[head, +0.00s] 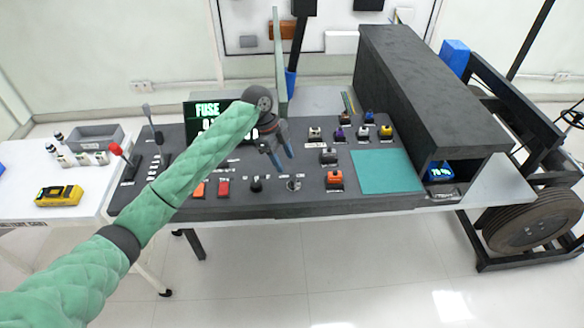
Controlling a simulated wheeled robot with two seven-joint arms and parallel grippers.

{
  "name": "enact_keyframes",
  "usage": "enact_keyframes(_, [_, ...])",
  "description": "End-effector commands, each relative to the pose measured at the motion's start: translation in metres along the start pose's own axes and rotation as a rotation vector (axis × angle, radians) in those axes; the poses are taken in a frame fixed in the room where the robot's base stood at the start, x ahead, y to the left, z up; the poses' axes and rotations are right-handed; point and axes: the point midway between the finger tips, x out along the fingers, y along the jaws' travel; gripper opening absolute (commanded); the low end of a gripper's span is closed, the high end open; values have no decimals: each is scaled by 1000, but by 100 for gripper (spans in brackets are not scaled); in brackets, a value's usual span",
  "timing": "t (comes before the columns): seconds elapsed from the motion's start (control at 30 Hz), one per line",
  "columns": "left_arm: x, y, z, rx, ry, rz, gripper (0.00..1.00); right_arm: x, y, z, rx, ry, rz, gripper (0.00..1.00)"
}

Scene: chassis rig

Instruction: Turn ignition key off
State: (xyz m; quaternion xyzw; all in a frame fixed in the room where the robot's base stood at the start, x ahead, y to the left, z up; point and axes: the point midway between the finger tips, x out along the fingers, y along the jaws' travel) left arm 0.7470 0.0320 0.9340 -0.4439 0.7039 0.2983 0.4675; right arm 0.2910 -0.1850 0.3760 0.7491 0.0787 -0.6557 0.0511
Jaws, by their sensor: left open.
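A dark control panel (225,207) fills the middle of the head view, with switches, knobs and small labels. A small silver round fitting (294,184) near its front edge looks like the ignition key switch; it is too small to tell the key's angle. My left gripper (283,163) is open and empty, its blue fingers pointing down above the panel, behind and a little left of that fitting. No contact shows. My left forearm, in a green sleeve, crosses the panel's left part and hides some of it. My right gripper is not in view.
A black knob (256,185) and red button (223,187) lie left of the fitting; an orange switch (334,179) lies right. A lit FUSE screen (205,108) stands behind my forearm. A teal mat (386,171) and dark housing (425,95) are at right. A yellow device (60,196) lies left.

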Motion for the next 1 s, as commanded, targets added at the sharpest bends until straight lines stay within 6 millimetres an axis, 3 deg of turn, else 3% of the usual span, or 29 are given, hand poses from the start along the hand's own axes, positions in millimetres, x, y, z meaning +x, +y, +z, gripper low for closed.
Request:
enact_keyframes(0.6, [68, 0, -1, -1, 0, 1, 51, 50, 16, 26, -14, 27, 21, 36])
enact_keyframes(1.0, [77, 0, 0, 1, -1, -1, 51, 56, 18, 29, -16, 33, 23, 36])
